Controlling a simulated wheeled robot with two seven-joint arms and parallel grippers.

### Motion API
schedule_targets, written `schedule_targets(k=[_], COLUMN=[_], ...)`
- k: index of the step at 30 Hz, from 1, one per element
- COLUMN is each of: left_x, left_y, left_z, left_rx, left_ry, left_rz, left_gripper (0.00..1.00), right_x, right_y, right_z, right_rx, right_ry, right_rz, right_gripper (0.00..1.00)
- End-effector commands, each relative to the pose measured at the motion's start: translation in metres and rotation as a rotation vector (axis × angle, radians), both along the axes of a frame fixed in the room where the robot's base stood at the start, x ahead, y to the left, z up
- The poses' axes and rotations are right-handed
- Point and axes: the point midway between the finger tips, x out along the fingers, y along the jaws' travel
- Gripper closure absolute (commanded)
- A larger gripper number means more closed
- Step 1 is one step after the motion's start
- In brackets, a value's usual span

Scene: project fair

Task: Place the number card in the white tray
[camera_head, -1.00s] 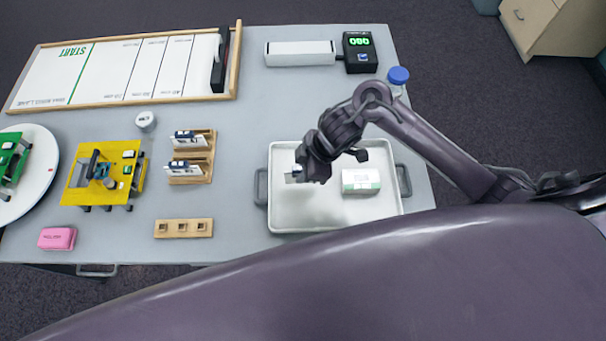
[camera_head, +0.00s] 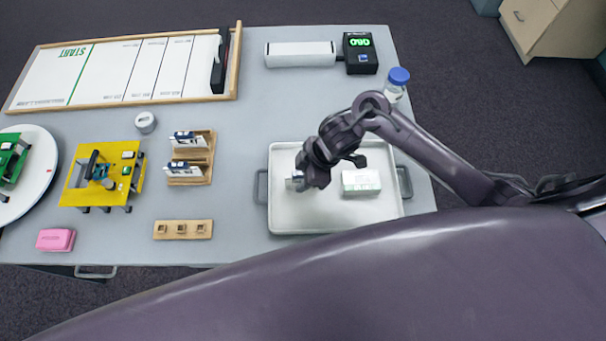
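The white tray (camera_head: 285,215) lies at the right front of the table, with grey handles at its sides. My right gripper (camera_head: 297,178) is over the left part of the tray, pointing down and left. A small pale piece, which looks like the number card (camera_head: 293,184), shows at its fingertips; the gripper looks shut on it. Most of the piece is hidden by the gripper, and I cannot tell whether it touches the tray floor. My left gripper is not in view.
A white-and-green box (camera_head: 361,182) lies in the tray's right half. A wooden rack with cards (camera_head: 190,158) and a slotted wooden block (camera_head: 183,229) stand left of the tray. A blue-capped bottle (camera_head: 397,82) stands behind my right arm. The table between rack and tray is clear.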

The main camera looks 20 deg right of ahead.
Motion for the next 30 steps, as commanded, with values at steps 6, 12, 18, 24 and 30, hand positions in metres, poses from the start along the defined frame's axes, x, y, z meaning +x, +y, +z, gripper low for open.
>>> schedule_targets(k=[6, 12, 18, 24, 30], left_x=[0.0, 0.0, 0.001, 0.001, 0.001], left_y=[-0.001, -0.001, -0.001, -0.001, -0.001], left_z=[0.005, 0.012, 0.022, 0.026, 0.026], left_rx=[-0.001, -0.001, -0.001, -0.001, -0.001], left_ry=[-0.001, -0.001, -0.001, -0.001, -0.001], left_rz=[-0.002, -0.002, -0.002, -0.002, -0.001], left_gripper=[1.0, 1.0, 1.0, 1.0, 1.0], right_x=[-0.001, -0.005, -0.009, -0.012, -0.012], right_y=[-0.006, -0.022, -0.037, -0.043, -0.044], right_z=[0.02, 0.06, 0.096, 0.113, 0.114], right_rx=[0.0, -0.003, -0.004, 0.0, 0.0], right_ry=[-0.004, -0.006, -0.004, -0.002, 0.0], right_rz=[0.003, 0.002, 0.001, 0.001, 0.0], right_gripper=[0.65, 0.65, 0.65, 0.65, 0.65])
